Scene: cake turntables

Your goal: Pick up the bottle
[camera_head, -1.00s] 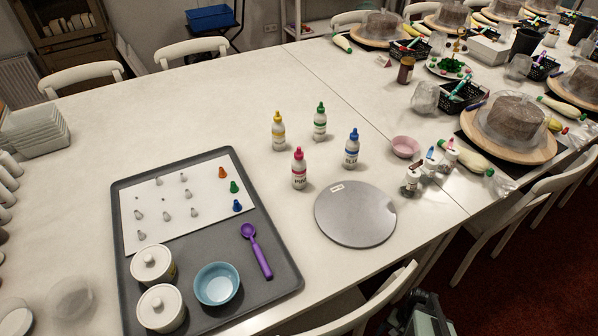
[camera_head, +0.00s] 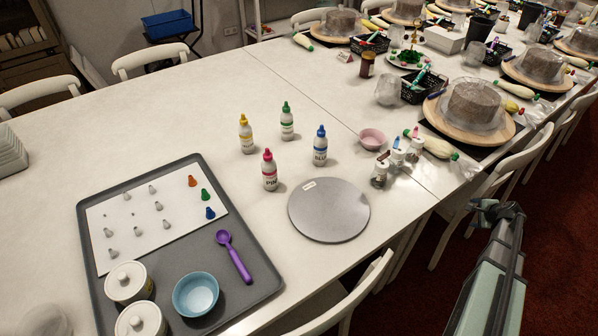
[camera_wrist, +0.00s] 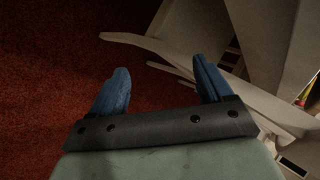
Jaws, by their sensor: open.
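Several white squeeze bottles stand upright on the white table, left of centre in the head view. One has a yellow cap (camera_head: 246,135), one a green cap (camera_head: 287,122), one a pink cap (camera_head: 269,171) and one a blue cap (camera_head: 320,147). The task does not say which bottle is meant. My gripper (camera_wrist: 160,70) is open and empty, its two blue fingers spread over the red carpet in the wrist view. In the head view my arm rises at the lower right, beyond the table's front edge and well apart from the bottles.
A grey round turntable (camera_head: 329,209) lies in front of the bottles. A dark tray (camera_head: 265,268) with a blue bowl (camera_head: 195,294) and purple scoop (camera_head: 234,256) is at left. A pink bowl (camera_head: 372,139) and small jars sit right. White chairs (camera_head: 480,195) line the front edge.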

